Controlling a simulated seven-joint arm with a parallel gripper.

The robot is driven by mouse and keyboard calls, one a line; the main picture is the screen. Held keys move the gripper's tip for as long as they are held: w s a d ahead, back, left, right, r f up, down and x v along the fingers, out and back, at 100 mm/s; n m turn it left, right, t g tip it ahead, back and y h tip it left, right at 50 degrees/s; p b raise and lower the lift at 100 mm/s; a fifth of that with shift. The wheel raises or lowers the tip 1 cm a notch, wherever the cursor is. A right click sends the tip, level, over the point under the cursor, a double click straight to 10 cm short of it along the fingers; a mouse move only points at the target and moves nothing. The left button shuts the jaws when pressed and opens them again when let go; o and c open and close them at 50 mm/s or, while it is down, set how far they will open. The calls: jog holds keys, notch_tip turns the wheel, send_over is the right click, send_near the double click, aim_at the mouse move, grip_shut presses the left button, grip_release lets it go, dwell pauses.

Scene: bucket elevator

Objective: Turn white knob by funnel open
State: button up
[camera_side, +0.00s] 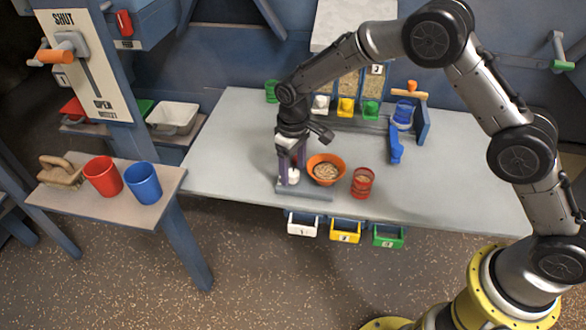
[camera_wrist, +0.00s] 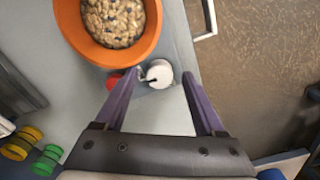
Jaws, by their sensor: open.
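The white knob (camera_side: 293,175) stands at the front of the grey table, just left of the orange funnel (camera_side: 326,168), which is filled with pale grain. In the wrist view the white knob (camera_wrist: 160,73) lies between the fingertips of my gripper (camera_wrist: 159,76), close below the funnel (camera_wrist: 148,50) rim. My gripper (camera_side: 291,170) points down with its purple fingers apart, one on each side of the knob. I cannot tell whether either finger touches it. A small red part (camera_wrist: 114,80) shows beside the knob, partly hidden by the left finger.
A red mesh cup (camera_side: 362,183) stands right of the funnel. White (camera_side: 302,224), yellow (camera_side: 345,231) and green (camera_side: 388,236) bins hang below the front edge. Coloured knobs and a blue lever (camera_side: 396,146) are farther back. The table's left part is clear.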

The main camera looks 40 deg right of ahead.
jog(key=shift+f, duration=0.4)
jog(key=shift+c, duration=0.4)
grip_shut()
